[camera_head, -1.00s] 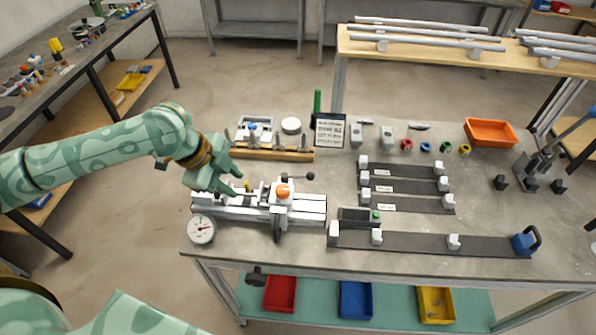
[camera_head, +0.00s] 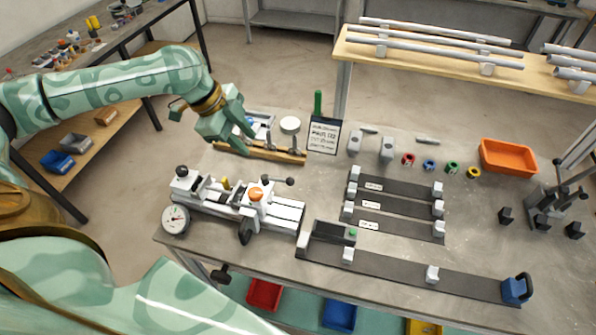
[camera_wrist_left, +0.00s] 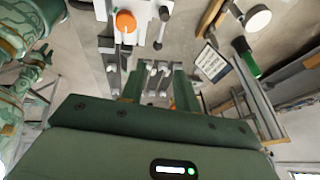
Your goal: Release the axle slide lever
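The axle jig (camera_head: 275,213) is a pale slide fixture at the table's front left. It carries an orange knob (camera_head: 256,194), a black-ball lever (camera_head: 280,181) and a black knob (camera_head: 182,172) at its left end. I cannot tell for certain which of these is the axle slide lever. The orange knob also shows in the wrist view (camera_wrist_left: 125,21). My left gripper (camera_head: 243,132) is behind the jig, above the wooden rack, apart from the jig. In the wrist view its fingers (camera_wrist_left: 158,88) stand apart with nothing clearly held. My right gripper is out of view.
A wooden rack (camera_head: 285,156) with upright pegs is under my left gripper. A dial gauge (camera_head: 175,219) is at the jig's front left. A sign (camera_head: 323,136), dark rails (camera_head: 400,270) and an orange bin (camera_head: 508,157) are to the right.

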